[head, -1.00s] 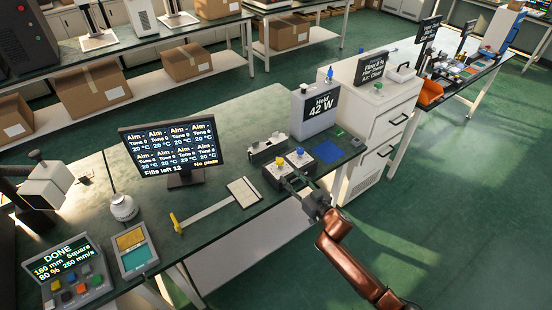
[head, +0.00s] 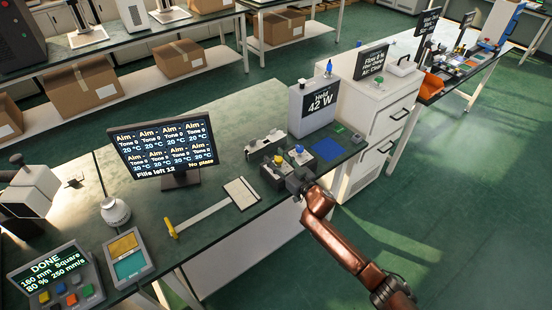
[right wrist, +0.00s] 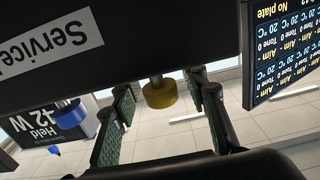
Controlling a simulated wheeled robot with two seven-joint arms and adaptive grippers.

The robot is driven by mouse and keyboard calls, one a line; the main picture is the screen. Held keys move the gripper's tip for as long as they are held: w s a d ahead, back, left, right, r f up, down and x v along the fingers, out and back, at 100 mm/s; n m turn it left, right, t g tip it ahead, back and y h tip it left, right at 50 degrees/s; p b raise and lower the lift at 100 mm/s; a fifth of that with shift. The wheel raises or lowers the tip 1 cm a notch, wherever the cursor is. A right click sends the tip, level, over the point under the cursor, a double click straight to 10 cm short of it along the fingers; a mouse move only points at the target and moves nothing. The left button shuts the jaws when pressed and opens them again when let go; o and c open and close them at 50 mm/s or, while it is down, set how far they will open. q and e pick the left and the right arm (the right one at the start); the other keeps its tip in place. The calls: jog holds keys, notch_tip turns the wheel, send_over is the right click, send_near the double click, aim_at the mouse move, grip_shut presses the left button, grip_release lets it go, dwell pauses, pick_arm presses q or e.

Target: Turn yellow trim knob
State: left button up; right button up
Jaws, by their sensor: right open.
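The yellow trim knob (head: 279,160) is a short round knob on a dark box (head: 268,174) near the bench's front edge. A blue knob (head: 299,149) sits on the matching box beside it. My right gripper (head: 290,175) is at the front of these boxes, its fingertips partly hidden in the head view. In the right wrist view, the yellow knob (right wrist: 159,94) lies between the two open, green-padded fingers (right wrist: 162,112), with gaps visible on both sides. The blue knob also shows there (right wrist: 71,112), to the left of the fingers. My left gripper is not in view.
A grey unit reading "Held 42 W" (head: 319,104) stands behind the boxes. A blue pad (head: 327,149) lies to their right. A monitor (head: 165,148), a light plate (head: 241,193) and a yellow-handled lever (head: 172,228) are to the left.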

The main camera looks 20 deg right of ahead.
grip_shut()
dwell(0.4)
dwell(0.4)
